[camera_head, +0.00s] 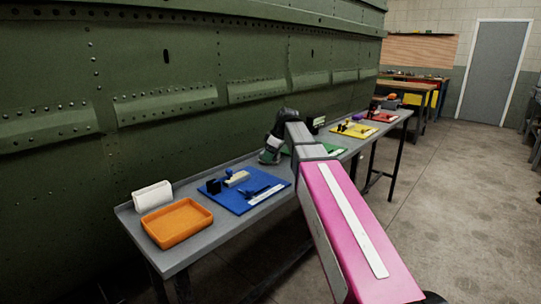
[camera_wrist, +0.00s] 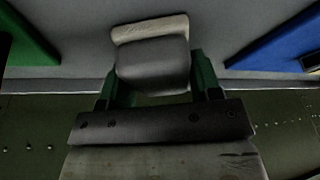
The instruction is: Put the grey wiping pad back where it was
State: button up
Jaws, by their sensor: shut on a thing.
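My gripper (camera_wrist: 155,82) is shut on the grey wiping pad (camera_wrist: 152,62), which sits between its two green fingers in the wrist view. The pad has a dark grey body and a pale edge strip at its far side. In the head view my gripper (camera_head: 270,155) is over the grey bench, between the blue mat (camera_head: 262,203) and the green mat (camera_head: 327,149). The pad is not clear there. I cannot tell whether it touches the bench.
The bench (camera_head: 200,249) runs along a green riveted fuselage wall (camera_head: 150,65). An orange tray (camera_head: 177,223) and a white holder (camera_head: 152,195) stand at its near end. Small tools lie on the blue mat. Yellow (camera_head: 350,131) and red (camera_head: 384,117) mats lie farther along.

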jog(key=o, duration=0.8)
jog(key=shift+o, duration=0.2)
jog(key=v, duration=1.2)
jog(key=shift+r, duration=0.1)
